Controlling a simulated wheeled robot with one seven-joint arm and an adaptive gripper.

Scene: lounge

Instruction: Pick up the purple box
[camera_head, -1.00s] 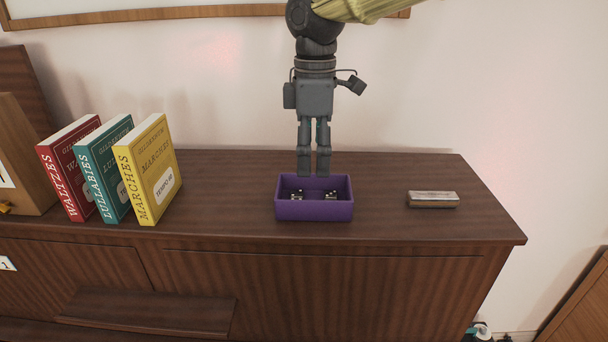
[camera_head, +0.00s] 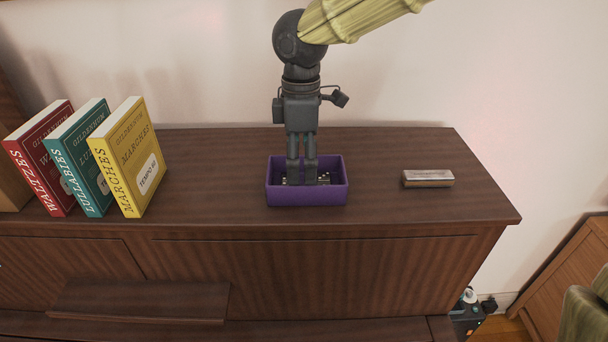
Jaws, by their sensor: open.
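The purple box (camera_head: 306,193) is an open-topped tray on the dark wooden cabinet top, near its front edge. Small dark and light items lie inside it. My gripper (camera_head: 302,181) points straight down over the box, its fingertips appearing within the box opening, in front of its back wall. The fingers are open with a narrow gap between them. Whether the fingertips touch the box's wall or the items inside, I cannot tell.
The cabinet top (camera_head: 380,195) is clear around the box. A silver harmonica-like object (camera_head: 427,178) lies to the right. Red (camera_head: 45,160), teal (camera_head: 85,160) and yellow (camera_head: 130,160) books stand at the left. A wall rises behind.

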